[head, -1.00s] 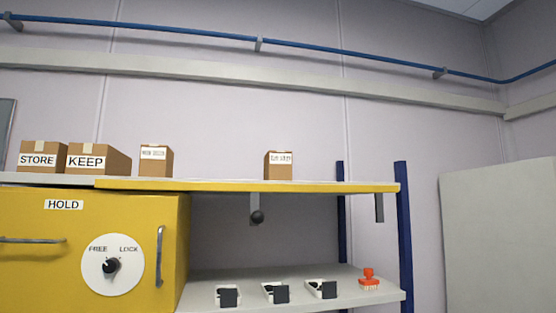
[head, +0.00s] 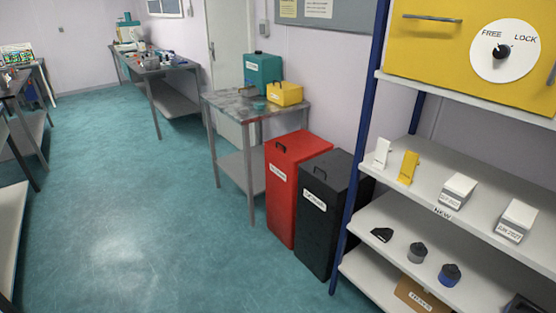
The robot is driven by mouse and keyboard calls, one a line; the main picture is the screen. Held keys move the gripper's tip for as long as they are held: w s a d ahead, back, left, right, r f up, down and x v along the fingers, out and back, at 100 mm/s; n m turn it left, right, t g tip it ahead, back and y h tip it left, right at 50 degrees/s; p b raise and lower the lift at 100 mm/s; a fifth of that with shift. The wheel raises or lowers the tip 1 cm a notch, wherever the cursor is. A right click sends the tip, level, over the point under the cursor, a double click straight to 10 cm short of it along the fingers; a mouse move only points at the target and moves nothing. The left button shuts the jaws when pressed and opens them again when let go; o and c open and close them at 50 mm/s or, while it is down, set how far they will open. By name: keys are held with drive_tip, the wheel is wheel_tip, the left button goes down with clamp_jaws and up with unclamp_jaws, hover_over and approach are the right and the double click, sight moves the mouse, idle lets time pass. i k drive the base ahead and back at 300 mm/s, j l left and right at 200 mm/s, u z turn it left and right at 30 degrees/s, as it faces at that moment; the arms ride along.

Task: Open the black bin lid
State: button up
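The black bin (head: 312,225) stands on the floor in the head view, between the red bin and the blue-framed shelf. It is tall and box-shaped, with a white label on its front that is too small to read. Its lid (head: 333,168) looks shut and carries a small dark handle near its left end. The shelf post stands close to the bin's right side. My gripper is not in view, so I cannot see what it holds.
A red bin (head: 282,205) stands directly left of the black bin. A metal table (head: 225,105) with a teal container (head: 263,75) and a yellow box (head: 285,93) is behind them. The shelf (head: 440,165) holds several small items. The teal floor (head: 150,190) at left is clear.

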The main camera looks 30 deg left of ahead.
sight(332, 168)
drive_tip(key=u, duration=0.6)
drive_tip(key=i+j, duration=0.15)
drive_tip(key=i, duration=0.35)
drive_tip(key=i+j+z, duration=0.1)
drive_tip(key=i, duration=0.4)
drive_tip(key=i+j, duration=0.2)
drive_tip(key=i, duration=0.3)
drive_tip(key=i+j+z, duration=0.1)
drive_tip(key=i, duration=0.4)
drive_tip(key=i+j, duration=0.3)
drive_tip(key=i, duration=0.2)
drive_tip(key=i+j+z, duration=0.1)
drive_tip(key=i+j, duration=0.15)
drive_tip(key=i, duration=0.25)
